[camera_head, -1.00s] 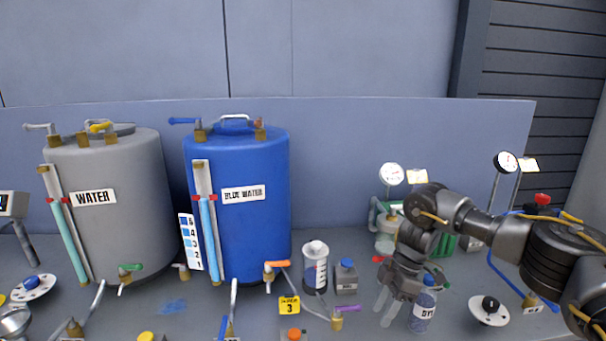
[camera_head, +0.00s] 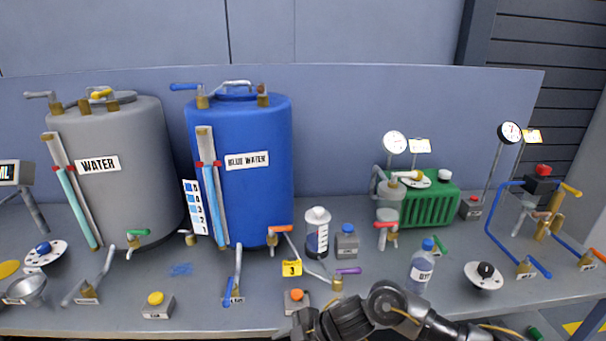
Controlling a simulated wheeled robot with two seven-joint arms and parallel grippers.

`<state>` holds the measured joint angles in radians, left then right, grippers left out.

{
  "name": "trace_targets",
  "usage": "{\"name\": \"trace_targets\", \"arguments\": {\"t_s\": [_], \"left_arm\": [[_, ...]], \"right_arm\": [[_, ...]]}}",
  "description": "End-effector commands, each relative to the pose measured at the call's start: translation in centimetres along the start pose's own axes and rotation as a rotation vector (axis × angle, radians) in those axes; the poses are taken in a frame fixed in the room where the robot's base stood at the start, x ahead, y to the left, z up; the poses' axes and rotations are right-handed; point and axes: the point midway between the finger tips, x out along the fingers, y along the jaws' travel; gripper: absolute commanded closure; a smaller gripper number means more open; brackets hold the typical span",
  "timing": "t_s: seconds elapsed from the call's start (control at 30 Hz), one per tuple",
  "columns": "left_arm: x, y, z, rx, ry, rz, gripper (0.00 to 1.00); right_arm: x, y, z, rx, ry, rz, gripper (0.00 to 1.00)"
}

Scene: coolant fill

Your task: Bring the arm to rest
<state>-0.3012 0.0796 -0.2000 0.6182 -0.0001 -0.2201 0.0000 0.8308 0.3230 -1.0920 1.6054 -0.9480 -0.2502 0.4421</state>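My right arm (camera_head: 400,312) comes in low from the right along the bottom edge, in front of the bench. Its dark wrist links (camera_head: 345,322) run out of the picture at the bottom; no fingertips show. My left gripper is not in view. A clear bottle with a blue cap and a white label (camera_head: 421,268) stands upright on the bench (camera_head: 220,310), beyond my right arm and apart from it.
A grey WATER tank (camera_head: 125,200) and a blue BLUE WATER tank (camera_head: 255,200) stand at the back left. A green ribbed unit (camera_head: 430,205), gauges and blue pipes (camera_head: 505,240) fill the right. Several valves and small button boxes line the front edge.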

Motion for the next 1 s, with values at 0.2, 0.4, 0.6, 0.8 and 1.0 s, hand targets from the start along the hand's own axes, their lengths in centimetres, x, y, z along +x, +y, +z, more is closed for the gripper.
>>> {"name": "trace_targets", "arguments": {"t_s": [0.2,0.4,0.6,0.8,1.0], "left_arm": [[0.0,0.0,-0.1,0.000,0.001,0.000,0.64],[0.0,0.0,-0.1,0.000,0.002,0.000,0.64],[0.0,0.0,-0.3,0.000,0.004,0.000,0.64],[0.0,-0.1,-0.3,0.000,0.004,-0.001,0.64],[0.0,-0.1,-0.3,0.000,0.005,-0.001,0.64]], "right_arm": [[0.2,-1.6,-2.8,0.237,0.060,0.357,0.61],[-5.1,-5.5,2.7,0.631,-0.093,0.610,0.61],[-11.3,-14.3,9.8,1.025,-0.335,0.705,0.61],[-14.9,-20.8,12.3,1.232,-0.481,0.705,0.61],[-17.8,-26.9,13.6,1.397,-0.602,0.682,0.61]]}}
